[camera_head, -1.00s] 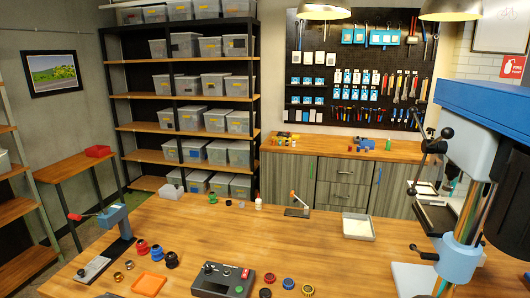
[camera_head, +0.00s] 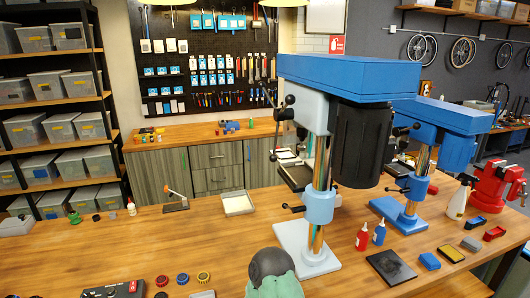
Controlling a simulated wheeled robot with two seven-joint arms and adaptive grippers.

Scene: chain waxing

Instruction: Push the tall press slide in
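The tall press (camera_head: 348,68) stands on the wooden table right of the middle. It has a blue top, a black motor housing, a steel column and a white base plate (camera_head: 310,258). A light blue collar (camera_head: 321,205) with a small black lever sits low on the column. A grey head with black-knobbed handles is at the upper left of the column. I cannot tell which part is the slide or how far in it sits. Neither of my grippers shows clearly in the view.
A second, shorter blue press (camera_head: 446,125) stands behind to the right. Red and blue bottles (camera_head: 362,238), a dark pad (camera_head: 390,268) and a red vise (camera_head: 494,185) are on the right. A dark rounded shape over green fills the bottom middle.

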